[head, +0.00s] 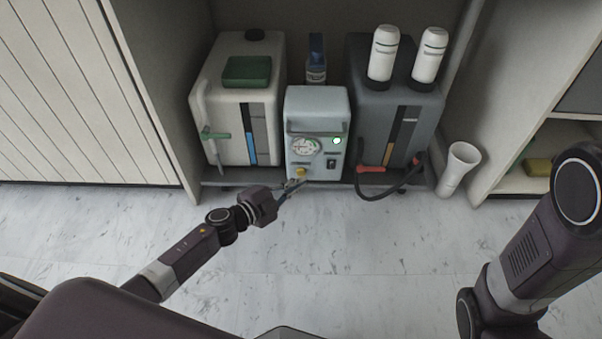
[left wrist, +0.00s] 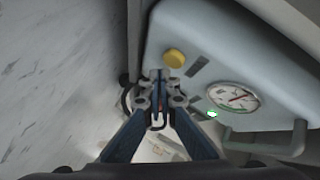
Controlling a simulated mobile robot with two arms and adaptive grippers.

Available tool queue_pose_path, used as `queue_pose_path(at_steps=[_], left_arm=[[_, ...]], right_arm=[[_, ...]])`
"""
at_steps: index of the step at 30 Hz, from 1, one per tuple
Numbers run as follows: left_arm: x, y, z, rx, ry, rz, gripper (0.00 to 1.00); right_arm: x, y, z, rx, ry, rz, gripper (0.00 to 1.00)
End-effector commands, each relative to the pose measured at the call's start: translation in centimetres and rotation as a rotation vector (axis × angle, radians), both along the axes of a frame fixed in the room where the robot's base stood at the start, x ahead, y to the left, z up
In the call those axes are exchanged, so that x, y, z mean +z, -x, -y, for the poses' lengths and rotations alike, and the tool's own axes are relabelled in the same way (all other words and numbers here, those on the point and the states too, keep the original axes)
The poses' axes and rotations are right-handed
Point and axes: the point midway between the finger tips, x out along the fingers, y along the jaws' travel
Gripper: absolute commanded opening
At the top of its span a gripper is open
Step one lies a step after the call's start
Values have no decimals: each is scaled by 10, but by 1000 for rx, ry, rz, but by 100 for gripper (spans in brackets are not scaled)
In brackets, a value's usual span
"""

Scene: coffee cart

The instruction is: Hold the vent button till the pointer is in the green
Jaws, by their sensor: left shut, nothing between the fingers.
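The light grey-blue pump box (head: 318,103) stands in the middle of the low shelf. Its front carries a round white pressure gauge (head: 306,147) and a yellow vent button (head: 301,171) below it. My right gripper is out of view; only my right arm shows.
A green lamp (head: 337,141) glows beside the gauge, above a black switch (head: 331,163). A white tank (head: 237,126) stands left, a dark grey tank (head: 397,112) right, with a black hose (head: 391,190) in front. A white cup stack (head: 458,168) leans at right. The floor is clear.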

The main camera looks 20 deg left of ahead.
Motion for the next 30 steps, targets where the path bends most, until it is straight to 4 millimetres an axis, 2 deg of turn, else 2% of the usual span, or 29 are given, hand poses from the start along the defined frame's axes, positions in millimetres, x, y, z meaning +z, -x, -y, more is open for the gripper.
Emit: queue_pose_path(at_steps=[21, 30], left_arm=[[0, 0, 0, 0, 0, 0, 0], [0, -8, -2, 0, -1, 0, 0]], right_arm=[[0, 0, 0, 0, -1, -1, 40], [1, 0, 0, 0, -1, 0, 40]])
